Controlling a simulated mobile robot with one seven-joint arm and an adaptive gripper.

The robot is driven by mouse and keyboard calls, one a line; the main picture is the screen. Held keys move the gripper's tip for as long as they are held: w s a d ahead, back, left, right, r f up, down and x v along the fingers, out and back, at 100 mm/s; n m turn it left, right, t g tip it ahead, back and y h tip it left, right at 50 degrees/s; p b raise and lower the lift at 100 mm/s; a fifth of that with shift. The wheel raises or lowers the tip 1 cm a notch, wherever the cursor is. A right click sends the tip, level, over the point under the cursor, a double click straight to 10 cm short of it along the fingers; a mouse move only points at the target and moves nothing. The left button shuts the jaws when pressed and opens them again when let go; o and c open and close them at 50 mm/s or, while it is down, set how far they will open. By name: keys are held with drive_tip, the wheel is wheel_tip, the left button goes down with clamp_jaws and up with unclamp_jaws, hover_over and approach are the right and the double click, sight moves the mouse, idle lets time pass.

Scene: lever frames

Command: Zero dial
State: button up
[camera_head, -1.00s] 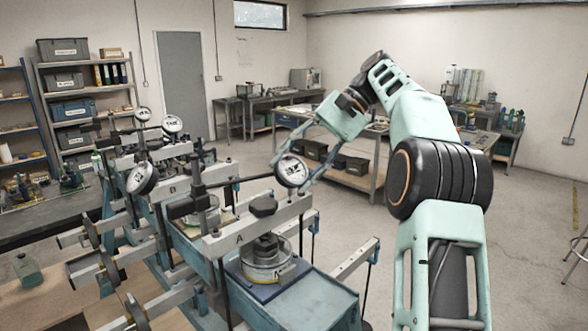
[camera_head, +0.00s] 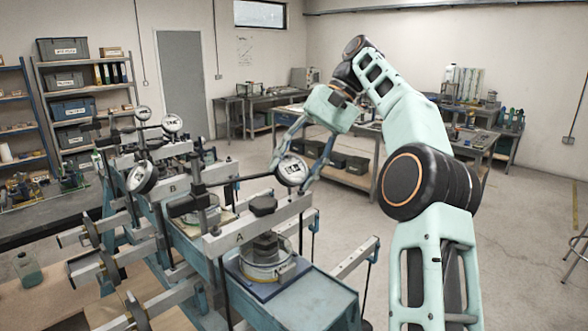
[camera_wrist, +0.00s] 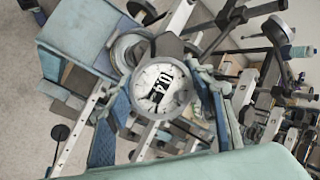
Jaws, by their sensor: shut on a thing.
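A round dial gauge (camera_head: 292,170) with a white face and dark rim hangs on a horizontal rod above lever frame A (camera_head: 240,238). My gripper (camera_head: 291,174) comes down from the upper right and is shut on the dial, one finger on each side of its rim. In the wrist view the dial face (camera_wrist: 161,90) is near the middle, between the fingers of my gripper (camera_wrist: 160,98). Black-and-white markings show on the face. The needle's exact reading is too small to tell.
Frame B (camera_head: 173,188) and more lever frames with dials, such as one at the left (camera_head: 142,177), stand close behind. A round cell (camera_head: 268,262) sits under beam A. Shelves (camera_head: 85,90) and benches line the walls. Open floor lies at the right.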

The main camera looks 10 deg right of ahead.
drive_tip(key=shift+w, duration=0.1)
idle(0.3)
drive_tip(key=o, duration=1.2)
drive_tip(key=shift+a+f, duration=0.1)
drive_tip(key=shift+a, duration=0.05)
drive_tip(key=shift+m+y, duration=0.5)
